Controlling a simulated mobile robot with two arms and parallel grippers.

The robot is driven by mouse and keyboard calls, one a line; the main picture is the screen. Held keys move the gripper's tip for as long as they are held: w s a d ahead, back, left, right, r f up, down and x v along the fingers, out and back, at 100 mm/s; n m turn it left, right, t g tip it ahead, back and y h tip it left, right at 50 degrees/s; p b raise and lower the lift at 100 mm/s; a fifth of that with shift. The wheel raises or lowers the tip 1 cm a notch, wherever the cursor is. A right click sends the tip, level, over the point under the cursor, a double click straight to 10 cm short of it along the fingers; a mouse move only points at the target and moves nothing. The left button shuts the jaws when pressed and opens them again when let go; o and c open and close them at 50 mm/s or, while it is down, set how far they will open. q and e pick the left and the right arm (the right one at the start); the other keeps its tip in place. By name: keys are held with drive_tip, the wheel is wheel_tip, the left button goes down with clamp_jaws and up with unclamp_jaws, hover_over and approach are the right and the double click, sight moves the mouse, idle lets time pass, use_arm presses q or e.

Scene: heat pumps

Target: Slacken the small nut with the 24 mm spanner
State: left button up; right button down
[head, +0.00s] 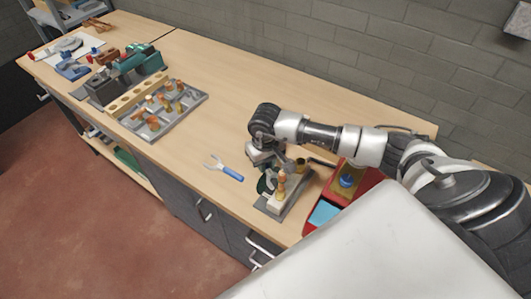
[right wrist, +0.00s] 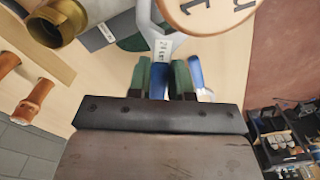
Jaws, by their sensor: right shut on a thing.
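My right gripper (head: 266,182) is low over the bench beside the grey fixture plate (head: 290,205). In the right wrist view its green fingers (right wrist: 163,82) are shut on the blue handle of the 24 mm spanner (right wrist: 160,50), which has a white label. The spanner's grey head reaches away from the fingers, partly behind a round wooden disc (right wrist: 205,10). A copper and brass fitting (head: 281,184) stands upright on the fixture. A large brass fitting (right wrist: 62,20) shows in the right wrist view, apart from the spanner. I cannot make out which part is the small nut. My left gripper is out of view.
Another blue-handled spanner (head: 224,168) lies on the bench left of the fixture. A red tray (head: 318,232) stands to the right. A grey tray of fittings (head: 185,118) and a green vice (head: 140,55) are further left.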

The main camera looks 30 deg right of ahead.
drive_tip(key=shift+s, duration=0.25)
drive_tip(key=shift+s, duration=0.45)
drive_tip(key=shift+s, duration=0.3)
idle(0.3)
drive_tip(key=shift+s+a, duration=0.1)
drive_tip(key=shift+s, duration=0.25)
idle(0.3)
drive_tip(key=shift+a+n+b, duration=0.4)
drive_tip(key=shift+n+b, duration=0.4)
drive_tip(key=shift+b, duration=0.35)
